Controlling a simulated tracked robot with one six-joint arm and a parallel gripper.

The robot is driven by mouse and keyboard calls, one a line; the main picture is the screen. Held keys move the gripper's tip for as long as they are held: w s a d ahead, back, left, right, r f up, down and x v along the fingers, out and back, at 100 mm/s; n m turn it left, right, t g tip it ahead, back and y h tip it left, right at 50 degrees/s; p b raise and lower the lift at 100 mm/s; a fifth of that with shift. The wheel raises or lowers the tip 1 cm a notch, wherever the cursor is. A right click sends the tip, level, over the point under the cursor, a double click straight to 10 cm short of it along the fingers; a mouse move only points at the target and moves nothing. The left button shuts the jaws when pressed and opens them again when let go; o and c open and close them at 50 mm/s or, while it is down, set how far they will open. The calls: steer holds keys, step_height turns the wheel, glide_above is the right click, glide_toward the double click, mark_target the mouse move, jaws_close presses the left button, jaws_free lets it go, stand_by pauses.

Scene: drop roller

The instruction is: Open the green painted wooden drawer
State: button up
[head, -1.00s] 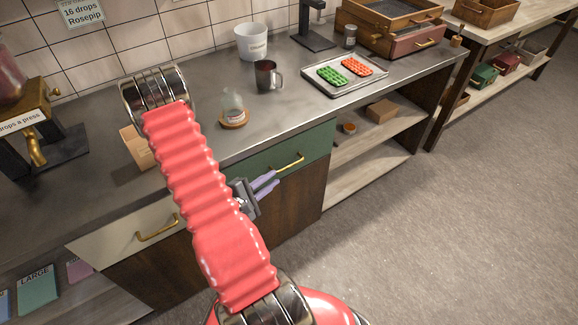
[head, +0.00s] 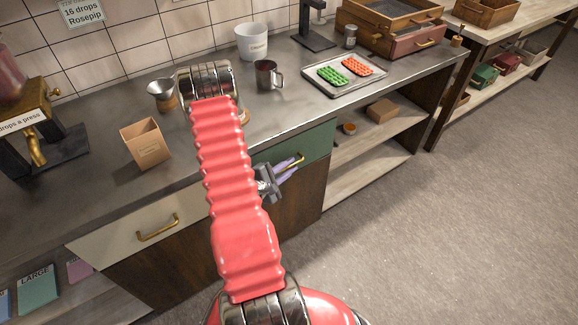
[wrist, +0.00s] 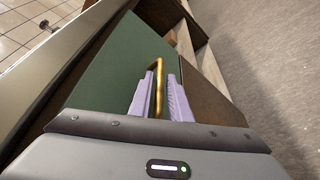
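The green drawer (head: 318,144) is set under the counter, and its front looks flush with the cabinet. It has a brass bar handle (head: 295,161). My gripper (head: 286,168) is at the handle, with its purple fingers reaching toward the drawer front. In the wrist view the green drawer front (wrist: 112,62) fills the middle. The brass handle (wrist: 158,85) stands between the two fingers of my gripper (wrist: 160,95). The fingers are apart, with a small gap showing on the left of the handle. My arm hides the left part of the drawer in the head view.
A cream drawer (head: 130,232) with a brass handle is to the left. On the counter (head: 320,108) stand a cardboard box (head: 146,145), a metal mug (head: 267,76) and a tray (head: 372,82) of molds. Open shelves lie right of the drawer. The floor in front is clear.

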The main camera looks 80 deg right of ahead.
steer(key=shift+c, duration=0.7)
jaws_close()
